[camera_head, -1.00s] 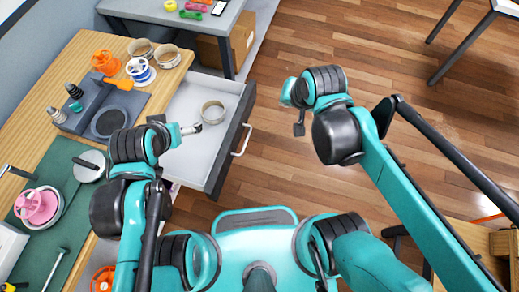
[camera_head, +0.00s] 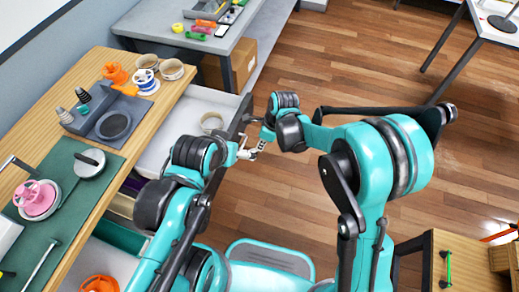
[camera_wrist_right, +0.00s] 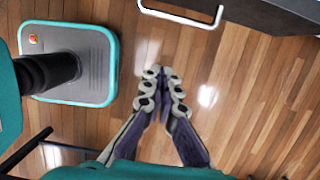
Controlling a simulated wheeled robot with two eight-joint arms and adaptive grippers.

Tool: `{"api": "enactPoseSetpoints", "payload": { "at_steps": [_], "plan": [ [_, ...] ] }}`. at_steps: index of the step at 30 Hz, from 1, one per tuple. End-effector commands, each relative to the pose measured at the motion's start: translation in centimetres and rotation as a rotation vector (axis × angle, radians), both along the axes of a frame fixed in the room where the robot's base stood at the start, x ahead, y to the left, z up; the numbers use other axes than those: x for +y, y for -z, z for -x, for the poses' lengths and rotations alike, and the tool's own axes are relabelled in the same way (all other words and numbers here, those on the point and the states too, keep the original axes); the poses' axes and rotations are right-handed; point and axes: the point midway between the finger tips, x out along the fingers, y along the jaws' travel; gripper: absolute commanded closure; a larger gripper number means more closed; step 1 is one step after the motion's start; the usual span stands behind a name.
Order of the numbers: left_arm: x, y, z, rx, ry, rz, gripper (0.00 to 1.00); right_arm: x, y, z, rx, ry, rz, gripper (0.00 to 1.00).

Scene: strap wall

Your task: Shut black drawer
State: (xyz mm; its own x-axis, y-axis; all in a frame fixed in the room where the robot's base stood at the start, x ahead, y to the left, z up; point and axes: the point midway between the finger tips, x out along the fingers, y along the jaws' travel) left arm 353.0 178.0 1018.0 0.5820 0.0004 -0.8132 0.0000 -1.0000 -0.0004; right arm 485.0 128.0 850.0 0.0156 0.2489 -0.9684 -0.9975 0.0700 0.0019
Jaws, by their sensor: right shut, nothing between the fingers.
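The black drawer stands open at the right side of the wooden workbench. Its pale inside (camera_head: 188,110) shows in the head view, and its black front (camera_wrist_right: 268,14) and white handle (camera_wrist_right: 180,14) show at the top of the right wrist view. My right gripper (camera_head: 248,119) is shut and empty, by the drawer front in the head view. In the right wrist view its fingertips (camera_wrist_right: 163,72) are below the handle and apart from it. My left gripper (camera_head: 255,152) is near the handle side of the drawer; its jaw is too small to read. My arms hide part of the drawer front.
The workbench (camera_head: 100,62) carries spools, a grey fixture and a green mat. A grey table (camera_head: 190,43) stands behind, with a cardboard box (camera_head: 240,62) below it. Open wooden floor (camera_head: 340,75) lies to the right.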

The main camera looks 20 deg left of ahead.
Motion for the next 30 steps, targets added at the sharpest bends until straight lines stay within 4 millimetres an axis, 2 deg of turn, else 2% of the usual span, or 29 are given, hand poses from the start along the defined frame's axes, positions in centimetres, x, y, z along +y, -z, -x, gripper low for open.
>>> {"api": "enactPoseSetpoints", "payload": {
  "at_steps": [13, 15, 21, 30],
  "plan": [
    [0.0, 3.8, 0.0, 0.0, 0.0, 0.0, 0.05, 2.2, 9.1, -0.2, -0.002, -0.003, 0.0, 1.0],
    [0.0, 4.0, 0.0, 0.0, 0.0, 0.0, 0.05, 3.5, 8.6, -0.2, -0.001, -0.005, -0.001, 1.0],
    [0.0, 4.5, 0.0, 0.0, 0.0, 0.0, 0.05, 5.6, 8.0, -0.4, -0.002, -0.003, 0.0, 1.0],
    [0.0, 4.6, 0.0, 0.0, 0.0, 0.0, 0.05, 6.1, 7.8, -0.4, -0.002, -0.001, 0.0, 1.0]
  ]
}}
